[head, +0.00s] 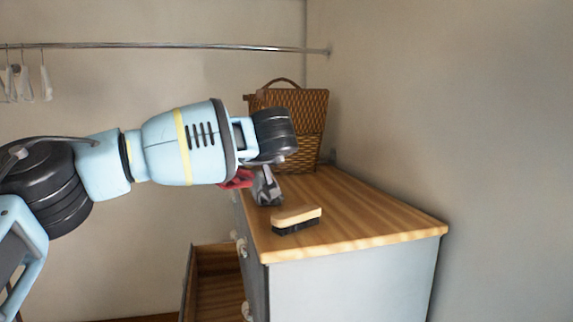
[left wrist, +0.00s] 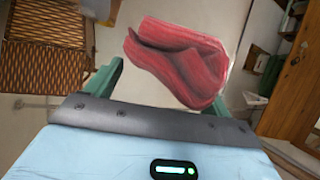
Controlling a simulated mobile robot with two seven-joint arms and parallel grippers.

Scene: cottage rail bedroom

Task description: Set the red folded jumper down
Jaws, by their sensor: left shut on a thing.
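The red folded jumper (left wrist: 178,62) fills the middle of the left wrist view, between the two green fingers. In the head view only a small red part of the jumper (head: 236,180) shows, just below my left wrist; the rest is hidden behind the arm. My left gripper (head: 263,187) is shut on the jumper and holds it near the left front edge of the dresser top (head: 385,222). The gripper also shows in the left wrist view (left wrist: 160,88). My right gripper is in neither view.
A wooden brush (head: 297,217) lies on the dresser top near its front. A wicker basket (head: 308,125) stands at the back. An open drawer (head: 217,262) sticks out at the left. A rail (head: 150,45) with hangers (head: 25,82) runs above. The dresser's right side is clear.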

